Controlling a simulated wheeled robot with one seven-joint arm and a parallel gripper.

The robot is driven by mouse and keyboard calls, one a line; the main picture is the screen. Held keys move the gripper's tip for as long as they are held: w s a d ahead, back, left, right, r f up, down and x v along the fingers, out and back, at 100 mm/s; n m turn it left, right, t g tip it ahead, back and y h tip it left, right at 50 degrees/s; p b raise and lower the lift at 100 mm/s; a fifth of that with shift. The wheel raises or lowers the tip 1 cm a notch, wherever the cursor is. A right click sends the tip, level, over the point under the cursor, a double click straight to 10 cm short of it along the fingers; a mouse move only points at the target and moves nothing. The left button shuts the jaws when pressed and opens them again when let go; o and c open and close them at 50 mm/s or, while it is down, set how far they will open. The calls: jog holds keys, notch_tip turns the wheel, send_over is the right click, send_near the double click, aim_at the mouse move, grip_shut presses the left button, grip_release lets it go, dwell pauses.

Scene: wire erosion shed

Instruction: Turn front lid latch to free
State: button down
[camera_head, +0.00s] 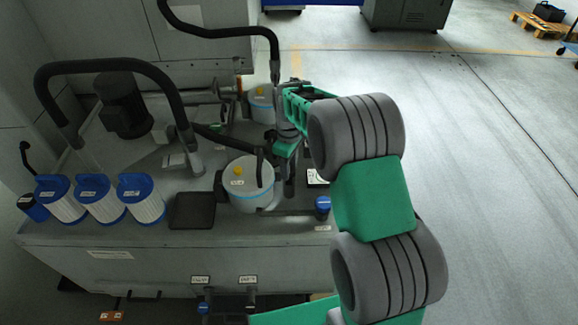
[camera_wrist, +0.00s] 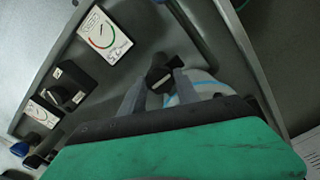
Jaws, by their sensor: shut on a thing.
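The front filter housing (camera_head: 247,188) is a white drum with a blue band and a yellow knob on its lid, standing on the grey tank top. Part of its banded side (camera_wrist: 202,90) shows in the wrist view. My gripper (camera_head: 286,182) points down at the right side of this housing. In the wrist view, my grey fingers (camera_wrist: 159,90) are shut on a dark latch (camera_wrist: 160,76) with a pale mark on it, beside the drum. The latch's turned position is hard to tell, and my arm hides part of this area.
A second housing (camera_head: 261,104) stands behind. Black hoses (camera_head: 110,66) arch over the tank. Blue-capped filters (camera_head: 100,198) and a black tray (camera_head: 192,210) lie left. The floor at right is open.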

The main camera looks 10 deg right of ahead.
jog(key=shift+n, duration=0.3)
jog(key=c, duration=0.9)
grip_release()
notch_tip(320, 180, up, 8)
jog(key=shift+f, duration=0.1)
